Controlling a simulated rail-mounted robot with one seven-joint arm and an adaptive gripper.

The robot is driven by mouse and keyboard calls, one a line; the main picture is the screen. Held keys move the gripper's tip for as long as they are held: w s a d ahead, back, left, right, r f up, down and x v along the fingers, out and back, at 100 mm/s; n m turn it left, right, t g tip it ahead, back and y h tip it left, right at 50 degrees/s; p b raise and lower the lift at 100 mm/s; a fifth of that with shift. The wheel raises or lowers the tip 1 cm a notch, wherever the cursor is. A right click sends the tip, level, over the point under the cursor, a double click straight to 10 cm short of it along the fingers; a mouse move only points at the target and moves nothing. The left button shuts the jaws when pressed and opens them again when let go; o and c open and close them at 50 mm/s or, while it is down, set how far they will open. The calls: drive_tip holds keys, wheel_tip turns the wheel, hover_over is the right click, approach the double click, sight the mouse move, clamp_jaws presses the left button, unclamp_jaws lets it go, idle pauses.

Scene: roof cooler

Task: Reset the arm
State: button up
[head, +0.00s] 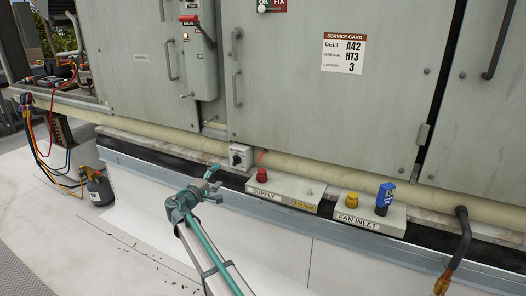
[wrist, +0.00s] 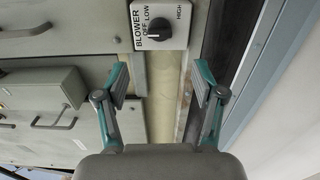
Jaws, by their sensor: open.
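My gripper (head: 213,176) is at the end of my teal arm, in front of the lower edge of the grey cooler cabinet (head: 300,110). In the wrist view my gripper (wrist: 160,82) has its two fingers spread wide with nothing between them. The blower switch (head: 240,157), a small pale box with a dark knob, is just beyond the gripper. It also shows in the wrist view (wrist: 160,28), labelled BLOWER, OFF, LOW and HIGH. The fingers appear apart from the switch. The knob's exact setting is hard to tell.
Right of the gripper sit the SUPPLY box (head: 283,189) with a red cap and the FAN INLET box (head: 367,213) with yellow and blue fittings. A dark hose (head: 458,252) hangs at right. Coloured hoses and a canister (head: 98,189) are at left. The pale roof floor is mostly clear.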

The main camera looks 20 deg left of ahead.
drive_tip(key=s+d+f+m+g+h, duration=0.1)
drive_tip(key=s+d+f+m+g, duration=0.35)
drive_tip(key=d+f, duration=0.75)
drive_tip(key=s+d+f+m+g+h, duration=0.1)
drive_tip(key=s+d+f+g, duration=0.5)
drive_tip(key=d+f, duration=0.65)
drive_tip(key=s+d+f+m+g, duration=0.3)
drive_tip(key=s+d+f+g, duration=0.4)
drive_tip(key=s+d+f, duration=1)
drive_tip(key=s+d+f+m+g+y, duration=0.25)
drive_tip(key=s+d, duration=0.35)
drive_tip(key=s, duration=0.6)
drive_tip(key=s+d+f+m+g+y, duration=0.1)
drive_tip(key=s+d+f+m+g, duration=0.3)
drive_tip(key=s, duration=0.8)
drive_tip(key=s+d+f+m+g+y, duration=0.15)
drive_tip(key=s+d+g, duration=0.25)
drive_tip(key=s+d, duration=0.55)
wheel_tip(320, 180, up, 16)
drive_tip(key=w+a+t+p, duration=0.2)
drive_tip(key=t+p, duration=0.1)
drive_tip(key=p, duration=1.7)
drive_tip(key=shift+a+t+y, duration=0.15)
drive_tip(key=shift+t+y, duration=0.15)
drive_tip(key=shift+y, duration=0.1)
drive_tip(key=shift+r+n, duration=0.1)
drive_tip(key=shift+n, duration=0.15)
